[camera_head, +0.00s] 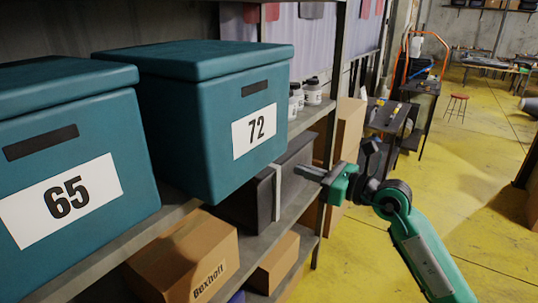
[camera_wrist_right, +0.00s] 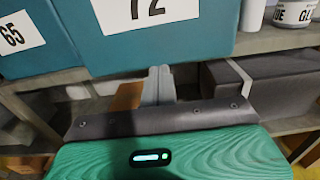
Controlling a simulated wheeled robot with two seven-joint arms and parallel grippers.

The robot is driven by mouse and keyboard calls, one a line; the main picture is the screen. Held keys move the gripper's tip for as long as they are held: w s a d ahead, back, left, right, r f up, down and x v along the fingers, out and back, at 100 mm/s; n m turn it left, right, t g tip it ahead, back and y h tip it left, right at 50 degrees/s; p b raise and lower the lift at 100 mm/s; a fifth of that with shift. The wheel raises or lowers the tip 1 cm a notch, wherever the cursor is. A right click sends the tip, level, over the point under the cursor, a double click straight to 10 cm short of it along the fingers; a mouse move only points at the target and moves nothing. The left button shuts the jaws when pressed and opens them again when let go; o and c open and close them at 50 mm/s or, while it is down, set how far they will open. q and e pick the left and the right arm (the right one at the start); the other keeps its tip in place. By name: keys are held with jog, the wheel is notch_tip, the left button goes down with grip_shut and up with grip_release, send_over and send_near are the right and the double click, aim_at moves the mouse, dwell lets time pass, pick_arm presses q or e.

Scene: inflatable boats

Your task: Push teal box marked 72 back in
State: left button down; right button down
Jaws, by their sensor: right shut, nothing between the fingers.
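The teal box marked 72 (camera_head: 206,165) sits upright on the shelf (camera_head: 280,140) with its lid on and a white number label on its front. Its front part sticks out past the shelf's front edge. In the right wrist view the box (camera_wrist_right: 205,45) fills the upper middle, its label cut off by the top edge. My right gripper (camera_head: 300,170) is shut and empty, to the right of the box and lower than its label. Its closed fingers also show in the wrist view (camera_wrist_right: 158,82), just below the box's lower edge; contact cannot be told. My left gripper is out of view.
A teal box marked 65 (camera_head: 75,150) stands at the left. White jars (camera_head: 313,93) stand right of box 72. A dark grey case (camera_head: 295,180) and cardboard boxes (camera_head: 190,255) lie below. Yellow floor (camera_head: 475,180) at the right is open.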

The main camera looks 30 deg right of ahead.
aim_at(260, 156)
jog(key=p+x, duration=0.2)
jog(key=x, duration=0.2)
jog(key=p+x, duration=0.2)
jog(key=x, duration=0.2)
jog(key=shift+w+a+r, duration=0.1)
jog(key=shift+r, duration=0.1)
jog(key=shift+p+x, duration=0.45)
jog(key=shift+x, duration=0.3)
jog(key=shift+f, duration=0.15)
jog(key=shift+w, duration=0.15)
jog(key=x, duration=0.9)
jog(key=shift+w+a, duration=0.1)
